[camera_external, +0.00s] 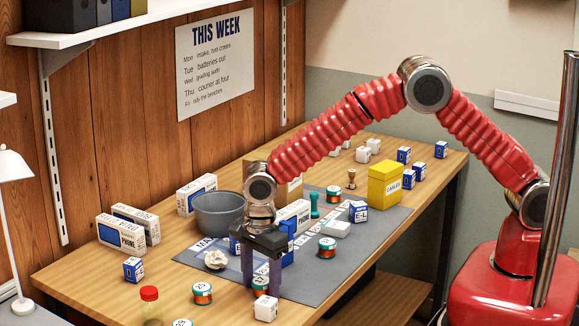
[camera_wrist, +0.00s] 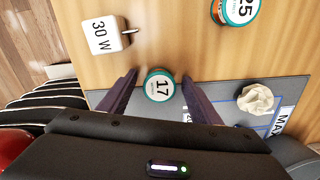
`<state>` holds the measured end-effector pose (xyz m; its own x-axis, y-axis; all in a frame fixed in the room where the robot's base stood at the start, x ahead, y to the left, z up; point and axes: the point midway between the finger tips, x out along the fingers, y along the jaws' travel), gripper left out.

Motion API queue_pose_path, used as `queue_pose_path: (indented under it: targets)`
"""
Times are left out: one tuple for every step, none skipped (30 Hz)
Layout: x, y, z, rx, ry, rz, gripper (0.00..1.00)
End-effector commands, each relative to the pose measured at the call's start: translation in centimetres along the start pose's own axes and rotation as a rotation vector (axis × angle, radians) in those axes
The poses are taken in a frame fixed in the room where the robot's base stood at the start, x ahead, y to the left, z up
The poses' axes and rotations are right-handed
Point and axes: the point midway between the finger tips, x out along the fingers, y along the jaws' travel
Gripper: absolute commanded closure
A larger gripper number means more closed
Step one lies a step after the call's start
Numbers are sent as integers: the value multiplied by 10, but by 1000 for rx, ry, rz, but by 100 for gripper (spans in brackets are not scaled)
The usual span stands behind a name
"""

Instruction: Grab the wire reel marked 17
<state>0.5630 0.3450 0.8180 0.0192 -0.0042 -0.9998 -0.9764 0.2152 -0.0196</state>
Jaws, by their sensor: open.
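The wire reel marked 17 (camera_wrist: 159,84) has a teal rim and a white label. In the wrist view it lies between the fingertips of my gripper (camera_wrist: 158,77), with a small gap on each side. In the external view the reel (camera_external: 261,285) is on the wood by the mat's front edge, partly hidden by my fingers. My gripper (camera_external: 261,273) points down over it, open and empty.
A white 30 W cube (camera_wrist: 105,35) sits close to the reel, as does a reel marked 25 (camera_external: 202,294). Crumpled paper (camera_external: 215,260) lies on the grey mat (camera_external: 325,283). A grey bowl (camera_external: 218,214) stands behind. Another reel (camera_external: 327,247) is to the right.

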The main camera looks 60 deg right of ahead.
Motion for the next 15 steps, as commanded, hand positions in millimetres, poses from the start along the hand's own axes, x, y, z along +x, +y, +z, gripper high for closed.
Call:
queue_pose_path:
  targets:
    - [0,0,0,0,0,0,42]
    - [0,0,0,0,0,0,42]
    - [0,0,0,0,0,0,42]
    - [0,0,0,0,0,0,42]
    - [0,0,0,0,0,0,42]
    - [0,0,0,0,0,0,42]
    - [0,0,0,0,0,0,42]
    - [0,0,0,0,0,0,42]
    - [0,0,0,0,0,0,42]
    - [0,0,0,0,0,0,42]
    - [0,0,0,0,0,0,42]
    - [0,0,0,0,0,0,42]
    - [0,0,0,0,0,0,42]
    - [0,0,0,0,0,0,42]
    - [0,0,0,0,0,0,43]
